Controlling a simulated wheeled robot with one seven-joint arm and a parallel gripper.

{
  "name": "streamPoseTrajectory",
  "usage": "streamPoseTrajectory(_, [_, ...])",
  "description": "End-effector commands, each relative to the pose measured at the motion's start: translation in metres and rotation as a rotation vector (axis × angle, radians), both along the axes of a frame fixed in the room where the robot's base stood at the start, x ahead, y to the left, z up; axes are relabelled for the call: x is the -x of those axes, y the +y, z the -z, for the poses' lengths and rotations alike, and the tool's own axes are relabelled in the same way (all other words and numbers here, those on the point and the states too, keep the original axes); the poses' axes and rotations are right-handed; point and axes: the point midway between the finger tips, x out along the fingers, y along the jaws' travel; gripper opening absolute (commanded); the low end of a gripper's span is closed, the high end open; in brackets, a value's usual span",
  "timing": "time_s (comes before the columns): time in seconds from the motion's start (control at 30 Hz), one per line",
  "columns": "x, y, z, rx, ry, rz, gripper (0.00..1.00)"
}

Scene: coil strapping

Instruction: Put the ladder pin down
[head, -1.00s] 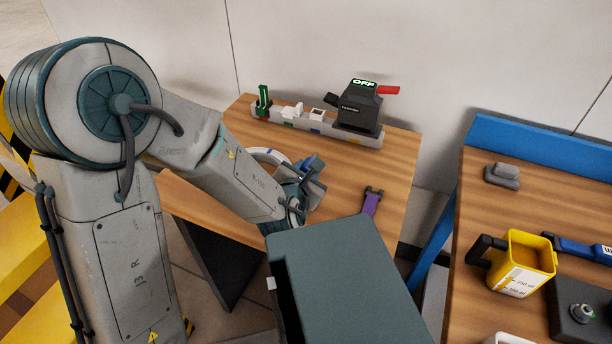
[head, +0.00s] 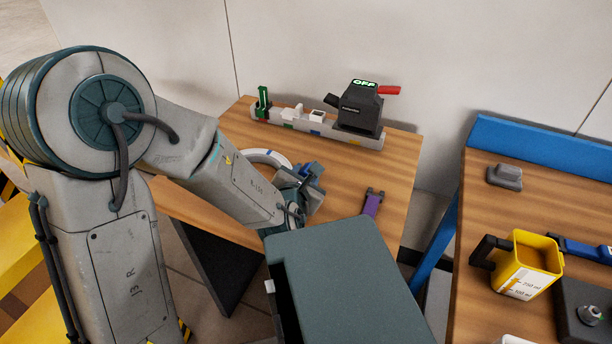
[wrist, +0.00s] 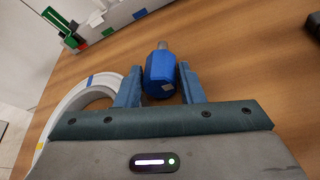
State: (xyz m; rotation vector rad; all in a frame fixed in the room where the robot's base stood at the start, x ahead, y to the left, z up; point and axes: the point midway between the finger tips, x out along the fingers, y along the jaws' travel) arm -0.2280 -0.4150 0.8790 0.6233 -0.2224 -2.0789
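The ladder pin, which I take to be the blue faceted piece with a grey metal tip (wrist: 160,72), is between my fingers in the wrist view. Its tip points away from my gripper (wrist: 160,88). A narrow gap shows beside the pin, most clearly at the right finger, so my fingers look open around it. Wood shows close behind it; whether it rests on the table (head: 395,160) I cannot tell. In the head view my gripper (head: 310,180) is low over the table's middle, and my wrist partly hides the pin.
A white ring with coloured marks (wrist: 68,100) lies left of my gripper. A grey rail (head: 290,126) with small parts and a black switch box marked OFF (head: 360,108) stand at the back. A purple tool (head: 372,202) lies to the right. A second bench holds a yellow jug (head: 525,265).

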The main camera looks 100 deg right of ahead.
Motion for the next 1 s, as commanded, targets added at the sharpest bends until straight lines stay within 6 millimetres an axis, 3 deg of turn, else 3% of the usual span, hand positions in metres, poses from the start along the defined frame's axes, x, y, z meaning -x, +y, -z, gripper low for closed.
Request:
streamPoseTrajectory(0.63, [0.005,0.007,0.007,-0.018,-0.007,0.021,0.51])
streamPoseTrajectory(0.93, [0.004,0.007,-0.012,-0.019,-0.007,0.020,0.51])
streamPoseTrajectory(1.0, [-0.005,0.018,-0.013,-0.013,-0.007,0.014,0.51])
